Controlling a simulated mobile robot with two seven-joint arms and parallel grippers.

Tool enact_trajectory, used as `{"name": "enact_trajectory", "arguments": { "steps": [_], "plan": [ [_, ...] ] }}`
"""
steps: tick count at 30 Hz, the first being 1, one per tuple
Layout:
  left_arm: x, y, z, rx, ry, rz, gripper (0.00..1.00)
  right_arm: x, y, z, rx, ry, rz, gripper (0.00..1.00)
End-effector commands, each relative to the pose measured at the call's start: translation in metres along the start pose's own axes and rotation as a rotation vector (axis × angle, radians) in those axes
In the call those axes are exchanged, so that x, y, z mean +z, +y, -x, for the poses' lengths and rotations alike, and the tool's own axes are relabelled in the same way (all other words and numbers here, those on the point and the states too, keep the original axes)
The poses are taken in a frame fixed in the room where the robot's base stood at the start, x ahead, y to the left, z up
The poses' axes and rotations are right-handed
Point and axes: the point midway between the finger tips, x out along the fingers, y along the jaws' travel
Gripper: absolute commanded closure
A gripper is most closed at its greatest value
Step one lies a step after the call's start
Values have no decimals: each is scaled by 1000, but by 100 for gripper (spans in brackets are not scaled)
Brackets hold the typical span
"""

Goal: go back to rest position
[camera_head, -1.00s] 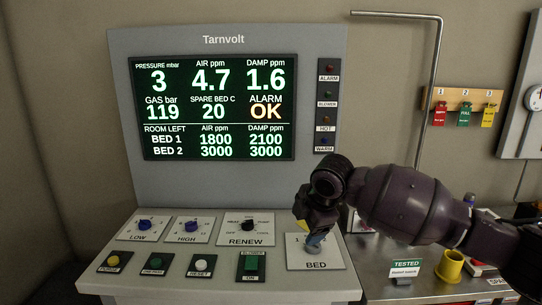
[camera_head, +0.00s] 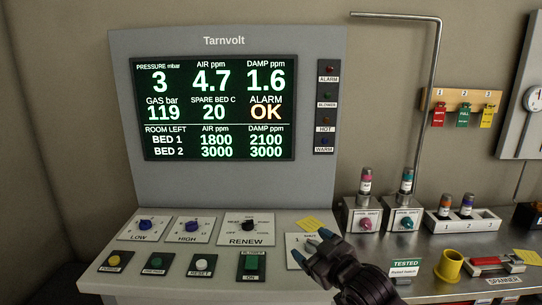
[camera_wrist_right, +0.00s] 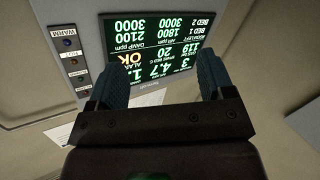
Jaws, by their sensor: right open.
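My right gripper (camera_head: 315,245) is open and empty. It is in front of the console's lower right, over the bed switch plate (camera_head: 293,239), and hides most of that plate and its knob. In the right wrist view its two blue-grey fingers (camera_wrist_right: 163,78) stand apart with nothing between them. That view shows the console screen (camera_wrist_right: 152,47) upside down beyond the fingers. My left gripper is not in view.
The Tarnvolt console (camera_head: 122,100) has knobs and buttons on its sloped desk. To the right, a metal bench (camera_head: 428,248) holds valves with bottles, a bottle rack (camera_head: 478,226), a yellow cup (camera_head: 449,265) and a spanner sign. Tags (camera_head: 463,114) hang on the wall.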

Motion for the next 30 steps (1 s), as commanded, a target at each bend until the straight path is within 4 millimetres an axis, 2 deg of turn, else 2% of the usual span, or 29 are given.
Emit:
{"name": "enact_trajectory", "arguments": {
  "steps": [1,8,14,20,24,27,30],
  "plan": [
    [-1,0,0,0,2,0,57,17,-1,12,30,-5,-40,25],
    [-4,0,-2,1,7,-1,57,83,0,70,165,-47,-151,25],
    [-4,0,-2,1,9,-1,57,148,-8,132,269,-152,-212,25],
    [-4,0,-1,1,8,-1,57,214,-31,205,348,-311,-293,25],
    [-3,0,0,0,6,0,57,253,-55,257,385,-424,-357,25],
    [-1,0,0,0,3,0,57,272,-73,287,396,-489,-390,25],
    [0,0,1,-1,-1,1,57,283,-87,306,398,-532,-410,25]
  ]
}}
